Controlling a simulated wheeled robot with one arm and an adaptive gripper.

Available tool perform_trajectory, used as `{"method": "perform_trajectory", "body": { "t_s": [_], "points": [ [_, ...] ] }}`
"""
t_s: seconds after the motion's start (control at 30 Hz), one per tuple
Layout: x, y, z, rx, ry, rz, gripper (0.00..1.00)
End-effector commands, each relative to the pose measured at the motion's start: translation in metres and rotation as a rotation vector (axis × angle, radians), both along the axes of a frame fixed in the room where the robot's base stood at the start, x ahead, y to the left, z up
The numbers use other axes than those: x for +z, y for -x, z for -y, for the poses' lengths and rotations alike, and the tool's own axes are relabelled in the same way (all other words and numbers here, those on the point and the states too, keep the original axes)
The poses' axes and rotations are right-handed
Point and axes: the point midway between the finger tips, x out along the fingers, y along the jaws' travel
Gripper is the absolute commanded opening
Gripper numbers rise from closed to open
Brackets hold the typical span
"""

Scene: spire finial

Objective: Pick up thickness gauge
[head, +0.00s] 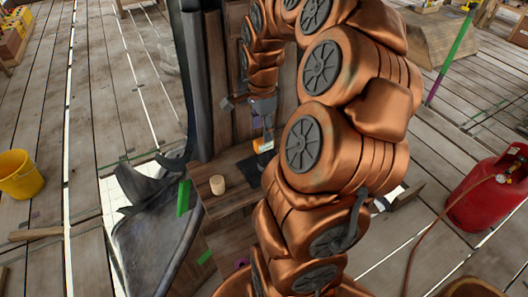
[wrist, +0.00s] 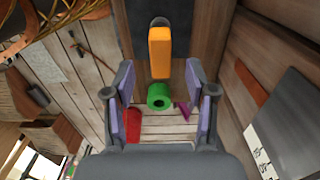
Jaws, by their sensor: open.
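An orange block-shaped tool with a dark rounded end, which looks like the thickness gauge (wrist: 160,52), shows in the wrist view just beyond my fingertips, against a dark panel or mat (wrist: 198,25). In the head view the gauge (head: 262,145) shows as a small orange and pale shape right below my gripper (head: 263,128). In the wrist view my gripper (wrist: 160,78) is open, with its two purple-padded fingers apart and nothing between them. The gauge lines up with the gap between the fingers. I cannot tell the exact distance left between them.
A green ring (wrist: 160,96) lies near the gauge in the wrist view. A pale round block (head: 217,184) sits on the wooden ledge (head: 238,199). Dark upright metalwork (head: 180,80) stands left of my arm. A red gas cylinder (head: 490,190) is at right, a yellow bucket (head: 18,177) at left.

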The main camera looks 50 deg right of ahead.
Motion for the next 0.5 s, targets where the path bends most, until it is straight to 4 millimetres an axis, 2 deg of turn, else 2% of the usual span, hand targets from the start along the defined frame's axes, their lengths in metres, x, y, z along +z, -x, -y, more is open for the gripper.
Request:
{"method": "perform_trajectory", "body": {
  "t_s": [0.33, 0.5],
  "points": [
    [-0.039, 0.002, 0.005, 0.002, -0.002, -0.003, 0.56],
    [-0.05, 0.002, 0.005, 0.001, -0.003, -0.002, 0.56]
  ]
}}
